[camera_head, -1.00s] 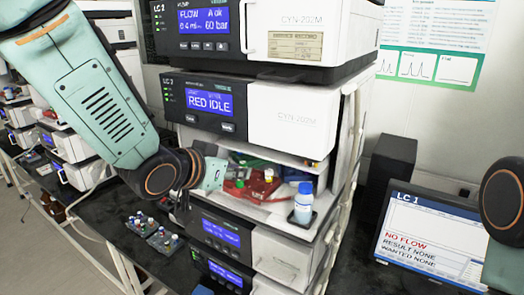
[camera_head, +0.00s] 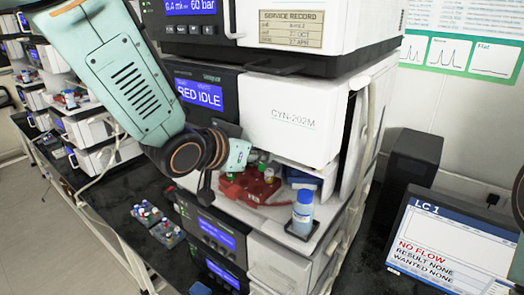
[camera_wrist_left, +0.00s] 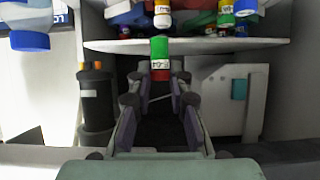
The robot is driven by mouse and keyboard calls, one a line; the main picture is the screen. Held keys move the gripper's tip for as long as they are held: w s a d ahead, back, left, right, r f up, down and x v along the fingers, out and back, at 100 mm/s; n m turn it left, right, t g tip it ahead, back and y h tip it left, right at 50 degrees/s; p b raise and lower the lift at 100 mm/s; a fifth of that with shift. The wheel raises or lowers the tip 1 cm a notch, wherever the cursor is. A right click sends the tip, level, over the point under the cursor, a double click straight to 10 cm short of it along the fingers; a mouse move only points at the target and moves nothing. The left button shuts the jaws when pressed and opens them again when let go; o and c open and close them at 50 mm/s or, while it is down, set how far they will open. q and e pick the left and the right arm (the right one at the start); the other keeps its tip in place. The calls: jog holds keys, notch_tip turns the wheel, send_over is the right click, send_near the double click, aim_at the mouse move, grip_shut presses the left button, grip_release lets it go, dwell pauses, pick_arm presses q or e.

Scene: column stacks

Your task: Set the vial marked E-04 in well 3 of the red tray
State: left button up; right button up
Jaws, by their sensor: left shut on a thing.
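The red tray (camera_head: 262,193) stands on the open shelf of the middle LC unit, with a few capped vials (camera_head: 268,174) at its back; its well numbers are too small to read. My left gripper (camera_head: 236,160) is at the left opening of this shelf, beside the tray, its fingertips mostly hidden by my wrist. In the left wrist view, which looks upside down, my left gripper (camera_wrist_left: 160,80) is shut on a vial (camera_wrist_left: 160,58). The vial has a green end, a red end and a white label, whose text I cannot read surely. My right gripper is out of view.
A blue-capped bottle (camera_head: 302,212) stands on a small dark tray at the shelf's front right. The unit's white cover (camera_head: 295,118) overhangs the shelf. Vial racks (camera_head: 155,225) sit on the bench at left. A monitor (camera_head: 455,240) reads NO FLOW.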

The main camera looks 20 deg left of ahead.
aim_at(258, 170)
pick_arm(q)
jog(key=shift+s+a+f, duration=0.35)
jog(key=shift+a+f, duration=0.25)
jog(key=shift+f, duration=0.05)
jog(key=shift+s+d+f, duration=0.15)
jog(key=shift+d+f, duration=0.1)
jog(key=shift+f, duration=0.15)
jog(key=shift+w+d+f, duration=0.2)
jog(key=shift+w+f, duration=0.1)
jog(key=shift+f, duration=0.65)
jog(key=shift+w+a, duration=0.1)
jog(key=shift+a, duration=0.3)
jog(key=shift+s+d+r, duration=0.1)
jog(key=shift+s, duration=0.2)
jog(key=shift+d, duration=0.35)
jog(key=shift+w, duration=0.3)
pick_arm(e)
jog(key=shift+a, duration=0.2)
